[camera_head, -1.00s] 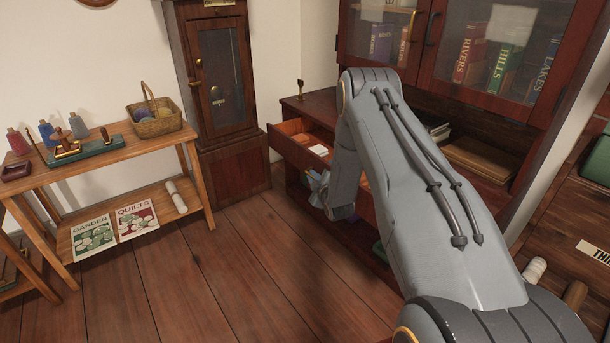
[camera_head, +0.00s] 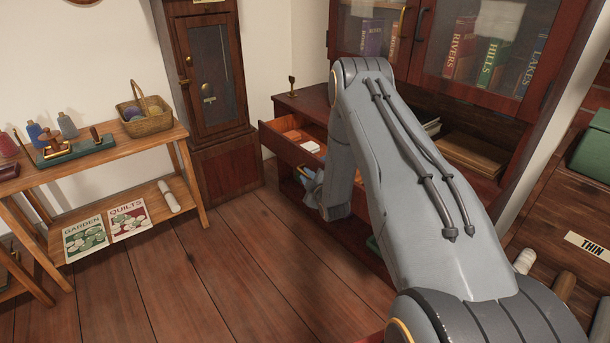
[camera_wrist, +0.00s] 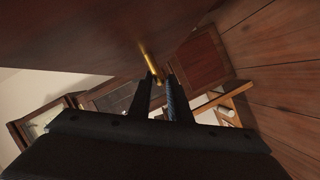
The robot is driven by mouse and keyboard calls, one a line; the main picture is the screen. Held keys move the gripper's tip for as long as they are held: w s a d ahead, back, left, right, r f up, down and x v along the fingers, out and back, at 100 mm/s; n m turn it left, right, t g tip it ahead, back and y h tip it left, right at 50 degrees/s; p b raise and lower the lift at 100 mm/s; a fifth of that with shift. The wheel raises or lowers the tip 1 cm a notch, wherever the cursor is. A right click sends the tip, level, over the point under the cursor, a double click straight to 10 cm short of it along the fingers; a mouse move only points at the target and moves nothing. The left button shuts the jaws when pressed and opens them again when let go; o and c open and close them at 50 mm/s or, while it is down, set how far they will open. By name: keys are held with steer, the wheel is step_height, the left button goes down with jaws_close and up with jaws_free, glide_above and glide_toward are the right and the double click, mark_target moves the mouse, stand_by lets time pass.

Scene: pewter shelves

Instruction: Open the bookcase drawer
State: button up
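The bookcase drawer (camera_head: 278,143) stands pulled out of the dark red-brown bookcase (camera_head: 298,100) in the head view. Its reddish inside shows, with a small white item (camera_head: 310,146) in it. In the wrist view, the brown drawer front (camera_wrist: 75,35) fills the upper left, and a brass handle (camera_wrist: 149,62) runs to the fingertips. My gripper (camera_wrist: 162,80) has its two dark fingers close together, with the handle's end between them; it looks shut on the handle.
A tall clock case (camera_head: 215,100) stands left of the bookcase. Glass doors with books are above. The wooden floor (camera_head: 190,270) before the drawer is clear.

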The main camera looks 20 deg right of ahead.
steer(key=shift+v, duration=2.75)
steer(key=s+a+r+m+g+p, duration=0.25)
steer(key=s+r+g, duration=0.2)
steer(key=r, duration=0.35)
steer(key=s+a+r+m+g+p, duration=0.2)
steer(key=s+a+r+m+g, duration=0.15)
steer(key=s+r, duration=0.3)
steer(key=s+a+r+m+g+p, duration=0.1)
steer(key=s+r, duration=0.4)
steer(key=s, duration=0.5)
steer(key=s+a+r+m+g+p, duration=0.2)
steer(key=s+a+r+g, duration=0.2)
steer(key=s, duration=0.7)
steer(key=s+a+r+m+g+p, duration=0.1)
steer(key=s+a+r+m+g, duration=0.1)
steer(key=s+r, duration=0.4)
steer(key=s+a, duration=0.1)
steer(key=s, duration=0.4)
steer(key=shift+a+g+p, duration=0.2)
steer(key=shift+g+p, duration=0.1)
steer(key=shift+p, duration=0.1)
